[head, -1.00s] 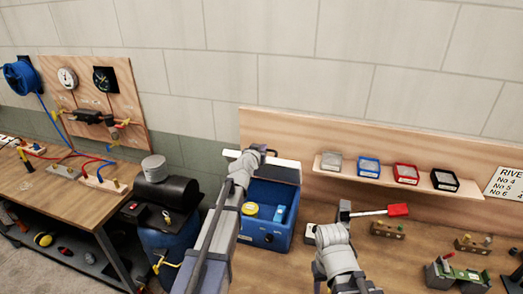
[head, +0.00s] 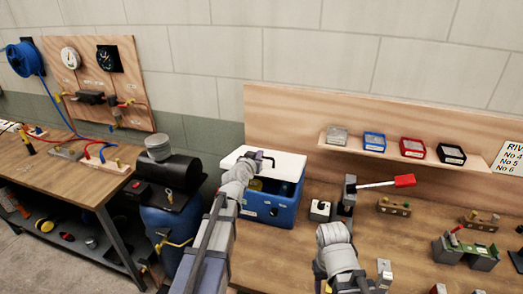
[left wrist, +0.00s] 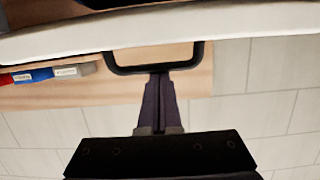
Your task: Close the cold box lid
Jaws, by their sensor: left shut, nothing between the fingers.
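The cold box (head: 262,210) is a blue box on the bench in the middle of the head view. Its white lid (head: 285,166) is tilted, partly lowered, with a dark gap between it and the box. A black handle (left wrist: 155,68) stands out from the lid edge. My left gripper (head: 258,160) is at the handle; in the left wrist view its fingers (left wrist: 159,76) are together, tips at the handle bar, with nothing between them. Whether they touch it I cannot tell.
A red-handled lever tool (head: 403,181) and a small grey box (head: 321,210) stand right of the cold box. A shelf (head: 385,156) with several small bins is behind.

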